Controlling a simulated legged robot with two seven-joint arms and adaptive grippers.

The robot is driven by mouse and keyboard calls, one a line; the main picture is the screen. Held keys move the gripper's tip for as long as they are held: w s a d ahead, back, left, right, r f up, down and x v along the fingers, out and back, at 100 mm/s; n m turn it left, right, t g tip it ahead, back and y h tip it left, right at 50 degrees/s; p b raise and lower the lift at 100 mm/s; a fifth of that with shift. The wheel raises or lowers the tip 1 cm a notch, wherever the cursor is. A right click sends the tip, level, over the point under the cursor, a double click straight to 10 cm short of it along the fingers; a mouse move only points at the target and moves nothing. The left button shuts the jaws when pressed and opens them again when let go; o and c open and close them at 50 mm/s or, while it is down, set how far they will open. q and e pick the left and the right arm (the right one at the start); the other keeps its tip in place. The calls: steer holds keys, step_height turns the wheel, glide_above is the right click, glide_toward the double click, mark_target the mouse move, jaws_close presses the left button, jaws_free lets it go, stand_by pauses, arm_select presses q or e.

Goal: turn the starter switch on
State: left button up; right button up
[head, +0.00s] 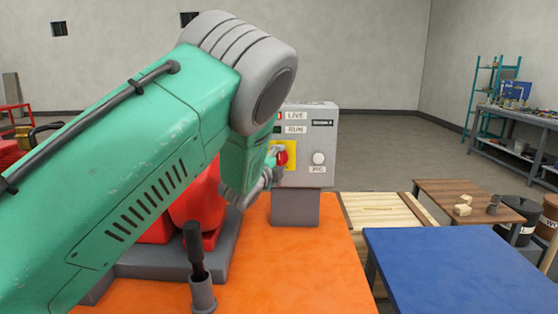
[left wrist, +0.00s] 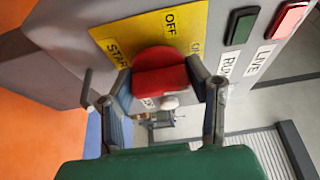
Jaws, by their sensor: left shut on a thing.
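The starter switch (head: 282,158) is a red knob on a yellow plate (head: 291,148) on the front of a grey control box (head: 318,165). In the left wrist view the red knob (left wrist: 160,72) sits between the two fingers of my left gripper (left wrist: 161,76), which is shut on it. The plate reads OFF and START; another label is partly hidden by a finger. In the head view my left gripper (head: 275,173) reaches the knob from the left, partly covered by my arm. My right gripper is not in view.
The box carries LIVE and RUN lamps, a white jog button (head: 319,158) and a grey foot on an orange surface (head: 300,270). A dark-handled tool stands in a grey holder (head: 203,293).

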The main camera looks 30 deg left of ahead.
arm_select(q)
steer(key=shift+d+f, duration=0.2)
steer(key=shift+f, duration=0.15)
steer(key=o, duration=1.1)
steer(key=shift+c, duration=0.2)
steer(key=shift+o, duration=0.5)
steer(key=shift+w, duration=0.1)
steer(key=shift+r, duration=0.1)
steer(key=shift+d+r, duration=0.1)
steer(key=shift+s, duration=0.3)
steer(key=s+d, duration=0.2)
steer(key=s, duration=0.9)
